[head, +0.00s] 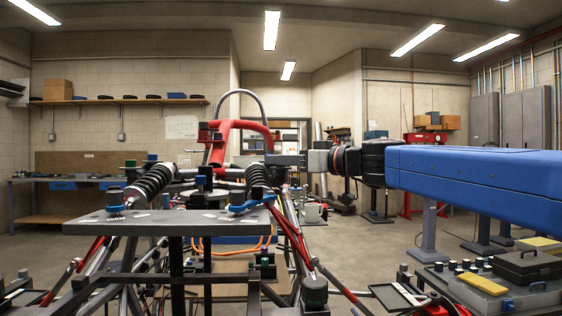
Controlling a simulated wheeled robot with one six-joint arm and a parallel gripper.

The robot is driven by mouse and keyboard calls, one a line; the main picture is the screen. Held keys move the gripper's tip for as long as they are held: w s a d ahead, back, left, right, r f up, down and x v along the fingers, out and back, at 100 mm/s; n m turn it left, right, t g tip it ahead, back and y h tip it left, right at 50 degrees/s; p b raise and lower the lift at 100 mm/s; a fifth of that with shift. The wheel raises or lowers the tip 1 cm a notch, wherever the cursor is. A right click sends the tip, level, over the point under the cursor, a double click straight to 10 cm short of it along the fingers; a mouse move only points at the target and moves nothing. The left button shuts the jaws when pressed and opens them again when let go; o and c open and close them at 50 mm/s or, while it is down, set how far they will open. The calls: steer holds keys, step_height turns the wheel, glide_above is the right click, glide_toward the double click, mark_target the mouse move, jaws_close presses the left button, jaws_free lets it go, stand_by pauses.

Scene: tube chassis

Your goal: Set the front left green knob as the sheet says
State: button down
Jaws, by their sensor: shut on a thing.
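My gripper (281,160) reaches in from the right at the end of my blue arm. It is shut at the top of the right-hand black coil-over (257,178) on the tube chassis. The green knob there is hidden or too small to make out between the fingers. Another green knob (130,163) shows near the top of the left-hand coil-over (156,181).
A grey plate (170,224) with blue-based fittings stands in front of the chassis. Red and grey tubes spread around it. A red frame with a grey hoop (242,98) rises behind. Toolboxes (527,265) lie at the lower right. A workbench (90,181) stands at the left wall.

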steer(key=shift+m+t+h, duration=0.3)
steer(key=shift+t, duration=0.1)
steer(key=c, duration=1.6)
jaws_free()
steer(key=shift+o, duration=0.2)
steer(key=v, duration=1.7)
steer(key=shift+d, duration=0.2)
steer(key=shift+s+r, duration=0.1)
